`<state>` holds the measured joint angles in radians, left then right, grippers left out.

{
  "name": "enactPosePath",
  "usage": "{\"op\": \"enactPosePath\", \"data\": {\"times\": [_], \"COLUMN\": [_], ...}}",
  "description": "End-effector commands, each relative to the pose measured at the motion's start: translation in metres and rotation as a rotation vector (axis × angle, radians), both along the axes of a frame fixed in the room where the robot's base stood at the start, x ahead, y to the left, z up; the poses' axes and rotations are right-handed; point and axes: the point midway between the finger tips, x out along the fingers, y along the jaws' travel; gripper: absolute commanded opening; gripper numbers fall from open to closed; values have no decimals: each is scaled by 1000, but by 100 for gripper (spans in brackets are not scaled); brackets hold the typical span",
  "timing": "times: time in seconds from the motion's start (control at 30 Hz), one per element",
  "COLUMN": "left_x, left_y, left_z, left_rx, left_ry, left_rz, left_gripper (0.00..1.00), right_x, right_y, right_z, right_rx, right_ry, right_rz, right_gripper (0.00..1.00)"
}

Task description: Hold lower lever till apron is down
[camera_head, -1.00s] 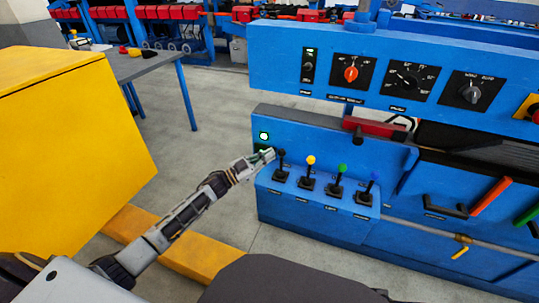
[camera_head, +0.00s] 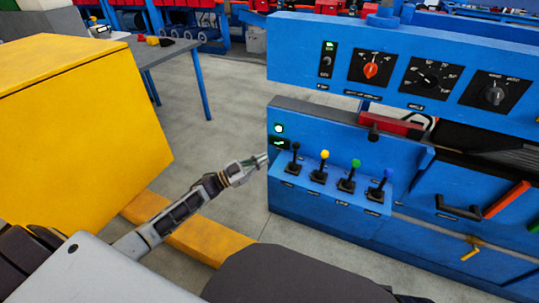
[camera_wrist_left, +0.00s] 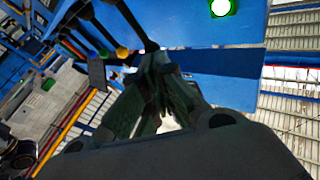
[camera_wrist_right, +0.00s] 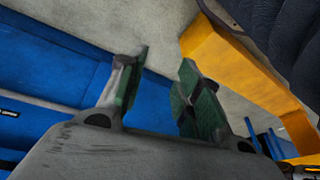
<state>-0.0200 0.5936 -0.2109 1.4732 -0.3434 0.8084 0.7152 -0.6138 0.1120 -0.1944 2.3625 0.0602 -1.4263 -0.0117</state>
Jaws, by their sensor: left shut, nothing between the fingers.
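A row of levers stands on the blue machine's ledge: a black-knobbed lever (camera_head: 295,147), then a yellow-knobbed lever (camera_head: 324,155), a green-knobbed lever (camera_head: 355,164) and a blue-knobbed lever (camera_head: 387,174). Their labels are too small to read, so I cannot tell which is the lower lever. My left gripper (camera_head: 263,159) is shut and empty, just left of the black-knobbed lever and apart from it. In the left wrist view its fingers (camera_wrist_left: 162,75) are closed near a dark lever. My right gripper (camera_wrist_right: 160,80) is open and empty. I cannot identify the apron.
A round green light (camera_head: 278,128) glows above the levers. An upper panel with dials (camera_head: 371,69) overhangs them. A yellow box (camera_head: 85,115) stands at left, with a yellow floor beam (camera_head: 195,235) beside it. Grey floor lies between the box and the machine.

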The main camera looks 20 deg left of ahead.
Motion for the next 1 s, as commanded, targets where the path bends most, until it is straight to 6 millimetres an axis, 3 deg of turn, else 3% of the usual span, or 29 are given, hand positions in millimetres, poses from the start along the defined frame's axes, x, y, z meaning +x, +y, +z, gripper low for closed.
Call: {"op": "enactPosePath", "data": {"times": [0.3, 1.0], "left_x": [-17, -18], "left_y": [17, 19], "left_z": [-8, -8], "left_rx": [0, 7], "left_ry": [1, -7], "left_rz": [1, 4], "left_gripper": [0, 0], "right_x": [-3, 0], "right_y": [0, -1], "right_z": [-10, -7], "right_rx": [-4, -7], "right_ry": [22, 13], "right_rz": [-3, 1], "right_gripper": [34, 34]}}
